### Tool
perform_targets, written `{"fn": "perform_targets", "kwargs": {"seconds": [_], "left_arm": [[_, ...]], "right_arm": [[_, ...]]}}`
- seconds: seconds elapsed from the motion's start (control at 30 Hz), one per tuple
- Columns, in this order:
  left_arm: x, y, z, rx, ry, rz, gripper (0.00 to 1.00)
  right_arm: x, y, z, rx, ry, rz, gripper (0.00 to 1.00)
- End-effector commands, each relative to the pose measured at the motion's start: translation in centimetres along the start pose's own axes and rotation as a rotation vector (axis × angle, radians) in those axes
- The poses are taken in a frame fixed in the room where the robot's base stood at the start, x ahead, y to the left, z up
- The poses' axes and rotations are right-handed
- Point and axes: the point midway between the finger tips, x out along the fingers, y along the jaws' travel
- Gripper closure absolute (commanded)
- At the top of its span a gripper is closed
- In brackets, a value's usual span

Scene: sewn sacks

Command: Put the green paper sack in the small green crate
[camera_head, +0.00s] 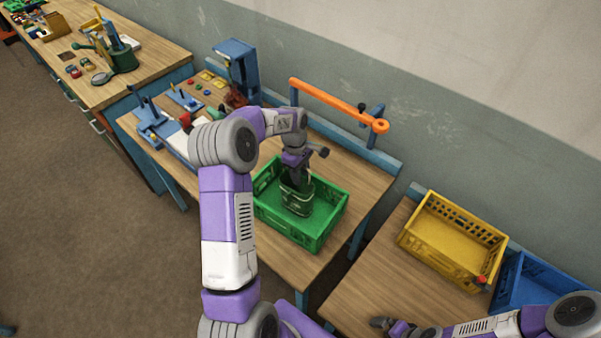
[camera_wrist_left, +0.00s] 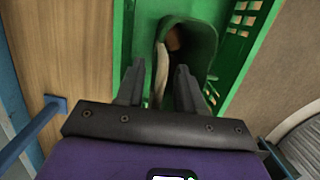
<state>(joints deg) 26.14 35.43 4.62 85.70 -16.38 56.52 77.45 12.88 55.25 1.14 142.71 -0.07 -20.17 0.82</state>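The green paper sack (camera_head: 297,199) is dark green and stands in the small green crate (camera_head: 329,222), in the middle of the head view. In the left wrist view the sack (camera_wrist_left: 205,42) shows its open mouth, with something brownish inside, and the crate (camera_wrist_left: 254,50) is around it. My left gripper (camera_head: 297,178) points down at the sack's top. In the wrist view its fingers (camera_wrist_left: 158,80) are apart, with the sack's rim between them and a gap visible. My right gripper (camera_head: 384,323) is at the bottom edge of the head view, low over the right table; its fingers are unclear.
A yellow crate (camera_head: 440,252) and a blue crate (camera_head: 525,285) stand on the right table. An orange bar (camera_head: 335,104) rises behind the green crate. Blue fixtures and small parts (camera_head: 187,100) crowd the left of its table. Another bench (camera_head: 143,73) is further left.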

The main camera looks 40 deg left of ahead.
Motion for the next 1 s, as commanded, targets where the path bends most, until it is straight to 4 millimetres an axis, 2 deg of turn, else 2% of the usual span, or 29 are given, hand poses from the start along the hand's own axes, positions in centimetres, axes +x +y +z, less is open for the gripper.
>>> {"fn": "perform_targets", "kwargs": {"seconds": [0.17,0.27,0.7,0.83,1.0], "left_arm": [[-0.2,0.0,0.0,0.0,0.0,0.001,0.63],[-1.1,0.1,0.0,0.0,0.002,0.004,0.63],[-9.8,0.1,0.0,0.0,0.001,0.005,0.63],[-11.5,0.1,0.0,0.0,0.001,0.002,0.63],[-12.3,0.0,0.1,0.0,0.0,0.001,0.63]], "right_arm": [[-0.1,-0.1,0.0,0.0,0.0,0.0,0.0],[-0.1,-0.1,0.0,0.0,0.0,0.0,0.0],[-0.3,-0.1,0.0,0.0,0.0,0.0,0.0],[-0.4,-0.2,0.0,0.0,0.0,0.0,0.0],[-0.5,-0.2,0.0,0.0,0.0,0.0,0.0]]}}
